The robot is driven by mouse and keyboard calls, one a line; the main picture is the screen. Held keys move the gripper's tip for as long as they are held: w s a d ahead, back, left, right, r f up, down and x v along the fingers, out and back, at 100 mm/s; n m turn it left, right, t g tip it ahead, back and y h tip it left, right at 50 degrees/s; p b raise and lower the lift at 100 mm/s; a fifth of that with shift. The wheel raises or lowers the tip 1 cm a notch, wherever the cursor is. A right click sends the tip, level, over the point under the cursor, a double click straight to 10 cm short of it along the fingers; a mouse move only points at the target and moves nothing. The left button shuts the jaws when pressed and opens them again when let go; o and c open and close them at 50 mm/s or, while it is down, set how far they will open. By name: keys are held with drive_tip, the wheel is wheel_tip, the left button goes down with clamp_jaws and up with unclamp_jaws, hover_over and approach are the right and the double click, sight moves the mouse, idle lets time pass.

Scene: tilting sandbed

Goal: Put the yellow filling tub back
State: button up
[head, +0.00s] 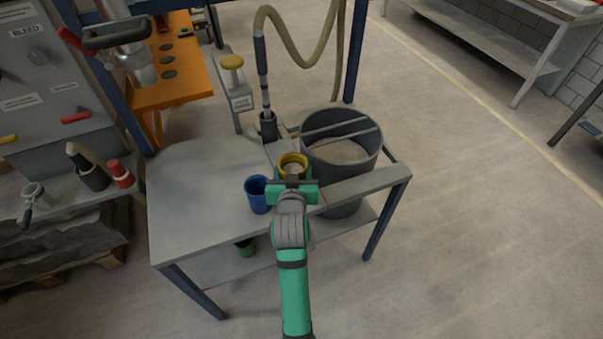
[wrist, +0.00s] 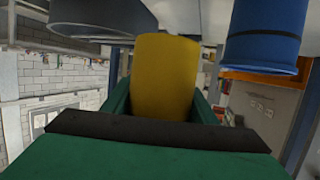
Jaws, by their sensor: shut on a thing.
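My gripper (head: 293,184) is shut on the yellow tub from the near side. In the wrist view the yellow tub (wrist: 165,75) stands between the green fingers, its wall facing the camera. I cannot tell whether its base touches the table. The blue tub (head: 257,194) stands just left of it; it also shows in the wrist view (wrist: 265,35).
The large bin (head: 370,165) of sand stands right of the yellow tub. A hose nozzle in a dark holder (head: 268,126) is behind it. The left part of the grey tabletop (head: 195,205) is clear. A green tub (head: 245,247) sits on the lower shelf.

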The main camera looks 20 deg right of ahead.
drive_tip(key=w+d+f, duration=0.1)
drive_tip(key=f, duration=0.1)
drive_tip(key=w+d+f, duration=0.1)
drive_tip(key=f, duration=0.1)
drive_tip(key=w+d+f, duration=0.2)
drive_tip(key=shift+w+d+f, duration=0.1)
drive_tip(key=shift+f, duration=1.55)
drive_tip(key=shift+f, duration=0.15)
drive_tip(key=o, duration=1.5)
